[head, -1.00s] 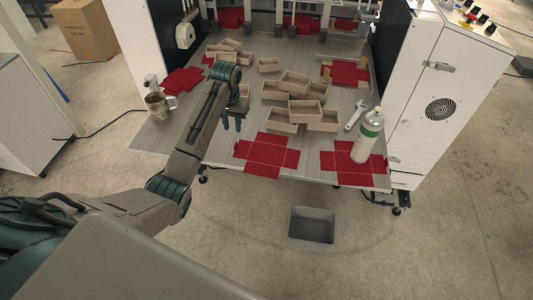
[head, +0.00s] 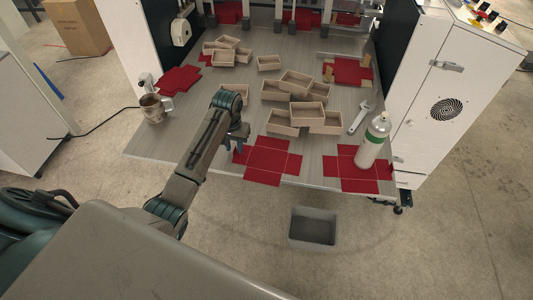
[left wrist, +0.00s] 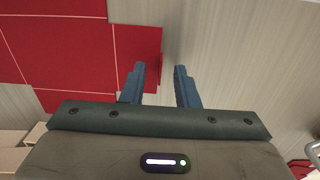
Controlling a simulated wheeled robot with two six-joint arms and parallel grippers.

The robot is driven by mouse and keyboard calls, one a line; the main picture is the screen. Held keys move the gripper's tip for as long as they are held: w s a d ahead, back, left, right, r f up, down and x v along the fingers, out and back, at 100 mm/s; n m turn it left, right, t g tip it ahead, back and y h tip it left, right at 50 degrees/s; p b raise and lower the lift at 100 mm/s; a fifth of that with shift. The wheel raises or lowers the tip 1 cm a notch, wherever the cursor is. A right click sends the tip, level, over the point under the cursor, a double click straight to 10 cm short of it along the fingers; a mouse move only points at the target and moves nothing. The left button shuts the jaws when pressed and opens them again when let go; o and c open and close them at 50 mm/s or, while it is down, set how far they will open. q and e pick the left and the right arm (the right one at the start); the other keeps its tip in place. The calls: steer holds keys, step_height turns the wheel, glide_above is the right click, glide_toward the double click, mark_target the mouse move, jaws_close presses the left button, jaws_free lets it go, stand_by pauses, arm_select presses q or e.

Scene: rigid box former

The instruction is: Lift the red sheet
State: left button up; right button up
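A flat, cross-shaped red sheet (head: 268,162) with pale crease lines lies at the table's front edge, partly over it. My left gripper (head: 235,146) is at this sheet's left flap in the head view. One finger overlaps the edge of the red sheet (left wrist: 70,45); the other is over bare table. I cannot tell whether the fingers touch the sheet. My right gripper is not in view. Another red sheet (head: 346,178) lies to the right, partly behind a bottle.
Several open boxes (head: 281,119) crowd the middle of the grey table (head: 215,170). A grey bin (head: 313,227) stands on the floor in front.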

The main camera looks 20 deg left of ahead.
arm_select(q)
steer(key=shift+w+a+f, duration=0.2)
steer(key=shift+w+f, duration=0.1)
steer(key=shift+f, duration=0.15)
steer(key=shift+s+d+r, duration=0.1)
steer(key=shift+r, duration=0.05)
steer(key=shift+s+d+r, duration=0.2)
steer(key=shift+s+r, duration=0.05)
steer(key=shift+s, duration=0.1)
jaws_close()
steer(key=shift+w+a+f, duration=0.1)
steer(key=shift+w, duration=0.1)
